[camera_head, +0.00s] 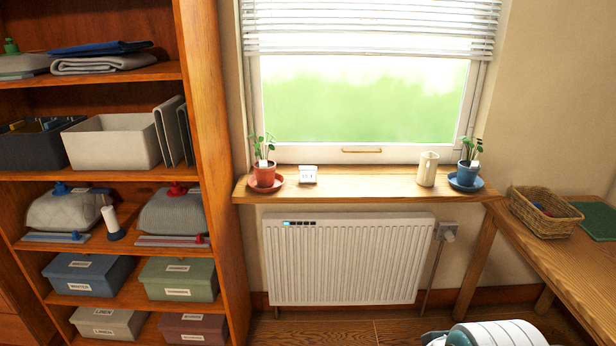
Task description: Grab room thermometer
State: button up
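A small white box-shaped device (308,174) with dark marks on its front stands on the wooden windowsill (345,190), left of the middle. It looks like the room thermometer, but its markings are too small to read. It stands apart from the potted plant to its left, with bare sill to its right. My gripper's fingers do not show. Only a white rounded part of my own body appears at the bottom right edge, well below and right of the device.
Below is a white radiator (347,262). Loaded shelves (215,150) stand left; a wooden table (565,262) with a wicker basket (541,222) stands right.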

aim_at(307, 175)
jog(key=i+j, duration=0.15)
jog(key=i, duration=0.35)
jog(key=i+j, duration=0.15)
jog(key=i, duration=0.4)
jog(key=i+j, duration=0.15)
jog(key=i, duration=0.35)
jog(key=i+j, duration=0.15)
jog(key=i, duration=0.4)
jog(key=i+j, duration=0.15)
jog(key=i, duration=0.35)
